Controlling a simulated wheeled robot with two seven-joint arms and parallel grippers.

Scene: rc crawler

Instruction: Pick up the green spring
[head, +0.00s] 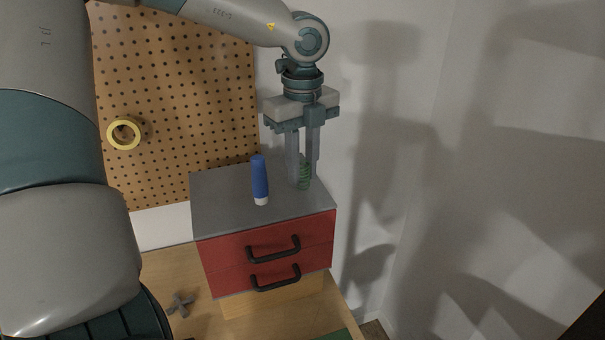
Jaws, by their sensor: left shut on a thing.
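The green spring (305,173) stands upright at the right part of the grey top of the red drawer cabinet. My left gripper (303,175) comes down from above with its fingers pointing down, and it is shut on the green spring. The fingers hide part of the spring. I cannot tell whether the spring's lower end touches the cabinet top. My right gripper is not in view.
A blue bottle with a white cap (260,180) stands on the cabinet top (219,203) just left of my gripper. The cabinet has two red drawers with black handles (274,249). A yellow tape roll (125,133) hangs on the pegboard (185,95). A grey cross-shaped part (181,304) lies on the wooden bench.

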